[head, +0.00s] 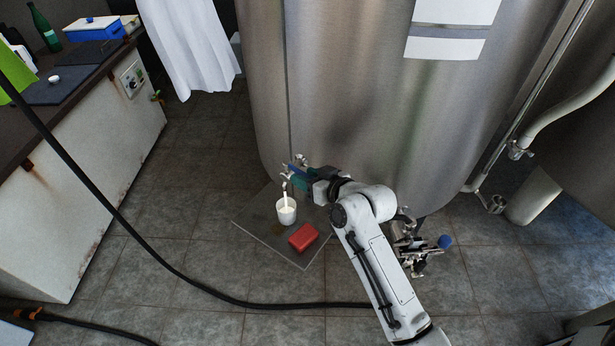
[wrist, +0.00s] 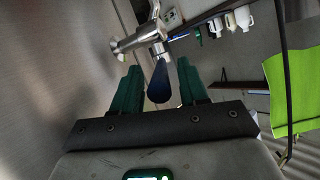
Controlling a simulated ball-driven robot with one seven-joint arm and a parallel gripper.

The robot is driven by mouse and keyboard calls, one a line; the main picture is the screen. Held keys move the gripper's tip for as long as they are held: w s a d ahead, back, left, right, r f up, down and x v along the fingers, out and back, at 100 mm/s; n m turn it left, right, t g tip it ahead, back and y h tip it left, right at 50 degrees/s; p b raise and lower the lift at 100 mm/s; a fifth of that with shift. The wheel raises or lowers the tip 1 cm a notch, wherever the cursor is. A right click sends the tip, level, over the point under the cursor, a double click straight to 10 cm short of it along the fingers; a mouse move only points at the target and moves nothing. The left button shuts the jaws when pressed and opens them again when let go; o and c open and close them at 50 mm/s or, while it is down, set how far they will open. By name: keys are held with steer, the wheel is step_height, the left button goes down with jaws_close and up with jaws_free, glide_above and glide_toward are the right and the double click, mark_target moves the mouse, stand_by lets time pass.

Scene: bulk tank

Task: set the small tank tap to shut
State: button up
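The small tap (wrist: 140,38) is a shiny metal fitting on the steel tank wall. Its dark blue lever (wrist: 160,82) points toward me in the wrist view and lies between my gripper's two green fingers (wrist: 160,88). The fingers are open, with a gap visible on both sides of the lever. In the head view the tap (head: 301,160) sits low on the tank (head: 350,110), and my gripper (head: 295,177) is at it, partly hiding it. I cannot tell whether a finger touches the lever.
A white cup (head: 286,212) and a red block (head: 303,237) are on a grey floor mat (head: 262,236) below the tap. Another blue-handled fitting (head: 445,241) is right of my arm. A black hose (head: 190,280) crosses the floor. A counter (head: 95,150) stands left.

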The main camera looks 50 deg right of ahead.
jaws_close()
steer(key=shift+d, duration=0.1)
stand_by(0.4)
steer(key=d+n+y+b, duration=0.2)
steer(key=n+y+b, duration=0.1)
steer(key=shift+d+y, duration=0.1)
steer(key=shift+y, duration=0.2)
steer(key=shift+r, duration=0.1)
steer(key=shift+o, duration=0.7)
jaws_free()
